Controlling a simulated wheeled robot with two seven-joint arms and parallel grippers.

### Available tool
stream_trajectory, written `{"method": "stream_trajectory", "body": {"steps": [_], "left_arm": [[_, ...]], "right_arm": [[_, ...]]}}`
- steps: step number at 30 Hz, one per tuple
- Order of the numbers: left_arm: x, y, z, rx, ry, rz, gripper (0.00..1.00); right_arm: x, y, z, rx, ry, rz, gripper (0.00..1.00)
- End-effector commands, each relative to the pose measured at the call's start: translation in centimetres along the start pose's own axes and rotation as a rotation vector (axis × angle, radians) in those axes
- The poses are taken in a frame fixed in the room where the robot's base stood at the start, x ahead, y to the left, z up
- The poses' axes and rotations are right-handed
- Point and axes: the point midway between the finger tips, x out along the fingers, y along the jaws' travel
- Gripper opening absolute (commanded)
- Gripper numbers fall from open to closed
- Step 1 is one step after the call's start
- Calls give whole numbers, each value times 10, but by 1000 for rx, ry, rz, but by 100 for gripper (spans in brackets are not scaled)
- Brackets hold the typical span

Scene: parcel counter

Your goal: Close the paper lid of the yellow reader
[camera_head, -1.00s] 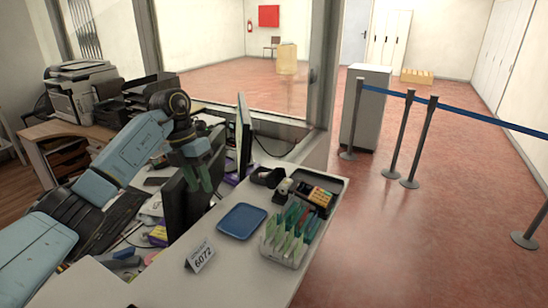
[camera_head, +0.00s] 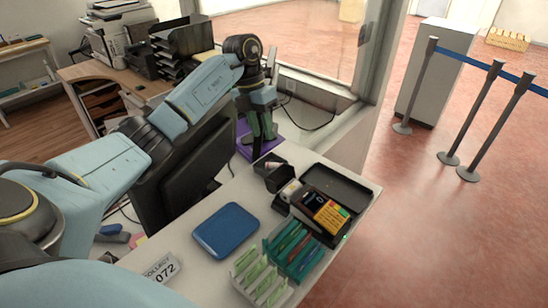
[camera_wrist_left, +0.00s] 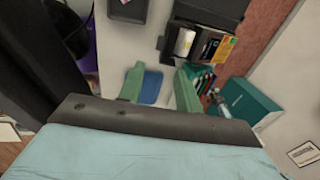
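The reader with a yellow-orange face (camera_head: 326,214) lies on the counter beside a black tray. It also shows in the left wrist view (camera_wrist_left: 220,48). A white paper roll (camera_head: 291,189) sits at its left end and shows in the wrist view (camera_wrist_left: 184,43). A dark flap beside the roll looks like the raised paper lid; its exact angle is unclear. My left gripper (camera_head: 260,126) points down beyond the reader, by the monitor, apart from it. Its green fingers are open and empty in the wrist view (camera_wrist_left: 159,86). My right gripper is out of view.
A monitor (camera_head: 185,175) stands below my left arm. A number sign (camera_head: 160,268) is at the front.

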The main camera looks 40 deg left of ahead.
Motion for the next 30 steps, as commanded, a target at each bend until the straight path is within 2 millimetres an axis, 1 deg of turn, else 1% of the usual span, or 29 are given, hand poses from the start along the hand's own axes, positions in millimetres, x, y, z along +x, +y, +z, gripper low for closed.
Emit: {"method": "stream_trajectory", "body": {"steps": [1, 3, 9, 12, 15, 18, 21, 28, 29, 30], "left_arm": [[12, -1, -1, 1, 6, -3, 34], [27, -1, -1, 0, 6, -3, 34], [68, -2, 0, 0, 4, -5, 34], [84, -2, -1, 0, 3, -4, 34], [96, -1, 0, 0, 1, -2, 34], [103, -1, 0, 0, 1, -1, 34], [106, 0, 0, 0, 1, -1, 34], [107, 0, 0, 0, 0, 0, 34], [107, 0, 0, 0, 0, 0, 31], [107, 0, 0, 0, 0, 0, 26]], "right_arm": [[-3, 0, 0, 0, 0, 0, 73], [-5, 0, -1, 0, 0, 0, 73], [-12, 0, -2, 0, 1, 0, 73], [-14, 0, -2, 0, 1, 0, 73], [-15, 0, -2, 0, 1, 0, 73], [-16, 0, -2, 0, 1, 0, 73], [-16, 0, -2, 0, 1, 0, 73], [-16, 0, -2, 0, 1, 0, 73], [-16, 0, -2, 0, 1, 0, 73], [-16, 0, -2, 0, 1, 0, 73]]}}
